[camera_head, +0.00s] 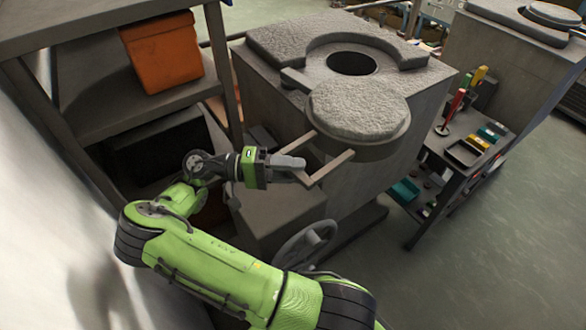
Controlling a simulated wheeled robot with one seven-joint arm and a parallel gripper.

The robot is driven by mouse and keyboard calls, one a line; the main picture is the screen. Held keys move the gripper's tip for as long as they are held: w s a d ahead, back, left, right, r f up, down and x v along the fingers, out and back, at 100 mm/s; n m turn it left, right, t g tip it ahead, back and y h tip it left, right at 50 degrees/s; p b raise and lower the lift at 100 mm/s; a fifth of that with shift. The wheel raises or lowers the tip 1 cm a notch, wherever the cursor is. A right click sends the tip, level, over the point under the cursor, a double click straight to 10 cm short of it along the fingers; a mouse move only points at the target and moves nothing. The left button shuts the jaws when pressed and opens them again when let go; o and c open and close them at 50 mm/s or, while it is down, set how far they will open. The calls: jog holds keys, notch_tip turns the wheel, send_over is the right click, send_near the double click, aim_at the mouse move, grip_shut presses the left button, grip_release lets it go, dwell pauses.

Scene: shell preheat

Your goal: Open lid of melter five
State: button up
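A grey, rough-topped melter (262,82) stands in the middle, with a round dark opening (352,63) in its top. Its thick round lid (358,108) sits swung off to the near side, so the opening is uncovered. A frame-like handle (331,168) sticks out from the lid towards the left. My gripper (303,164) is at the outer end of this handle, its fingers overlapping the bar in the picture. I cannot tell whether the fingers are closed on it. No number shows on the melter.
A shelf with an orange bin (163,50) stands close on the left. A handwheel (306,242) is below the lid. A cart (463,153) with coloured tools stands to the right, and a second melter (505,50) behind it. Floor at lower right is clear.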

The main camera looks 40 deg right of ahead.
jog(key=shift+o, duration=0.5)
jog(key=v, duration=1.2)
jog(key=shift+b, duration=0.45)
